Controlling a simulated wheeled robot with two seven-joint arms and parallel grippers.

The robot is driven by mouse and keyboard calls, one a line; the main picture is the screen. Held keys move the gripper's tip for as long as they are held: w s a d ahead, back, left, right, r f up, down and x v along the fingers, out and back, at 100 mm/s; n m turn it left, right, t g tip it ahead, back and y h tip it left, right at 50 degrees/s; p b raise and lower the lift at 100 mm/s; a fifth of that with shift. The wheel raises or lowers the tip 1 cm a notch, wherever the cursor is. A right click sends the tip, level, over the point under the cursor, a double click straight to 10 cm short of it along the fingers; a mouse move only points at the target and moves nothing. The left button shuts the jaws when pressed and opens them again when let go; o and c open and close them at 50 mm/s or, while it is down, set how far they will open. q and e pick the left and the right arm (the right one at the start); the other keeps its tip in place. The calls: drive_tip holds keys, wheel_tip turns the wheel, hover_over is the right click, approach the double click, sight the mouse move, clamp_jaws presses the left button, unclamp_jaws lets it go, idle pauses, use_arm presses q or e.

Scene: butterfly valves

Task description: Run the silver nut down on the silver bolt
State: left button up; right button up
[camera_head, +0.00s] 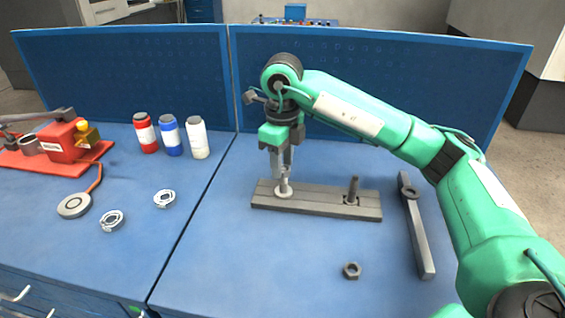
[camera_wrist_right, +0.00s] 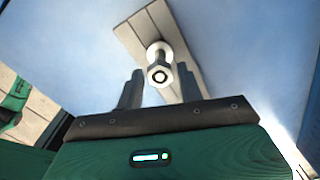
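The silver bolt (camera_head: 284,188) stands upright at the left end of a grey plate (camera_head: 318,202), with a pale round base around its foot. In the right wrist view its end (camera_wrist_right: 160,77) shows inside the silver hex nut (camera_wrist_right: 153,69). The nut sits around the bolt, above the pale base; its exact height is hard to tell. My right gripper (camera_head: 283,168) points down over the bolt. Its two fingers (camera_wrist_right: 160,89) stand apart, one on each side of the nut, with small gaps visible. My left gripper is not in view.
A dark bolt (camera_head: 353,188) stands at the plate's right end. A dark nut (camera_head: 352,270) and a long wrench (camera_head: 415,232) lie on the blue table. Several bottles, two metal rings and a red device (camera_head: 62,142) are at the left. Blue panels (camera_head: 130,75) close the back.

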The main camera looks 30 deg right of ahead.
clamp_jaws()
drive_tip(key=m+p, duration=0.1)
drive_tip(key=m, duration=0.5)
drive_tip(key=m+p, duration=0.1)
drive_tip(key=m, duration=0.4)
drive_tip(key=shift+s+d+p, duration=0.1)
drive_tip(key=shift+p, duration=0.2)
drive_tip(key=shift+c, duration=0.5)
unclamp_jaws()
drive_tip(key=shift+m, duration=0.4)
drive_tip(key=o, duration=0.4)
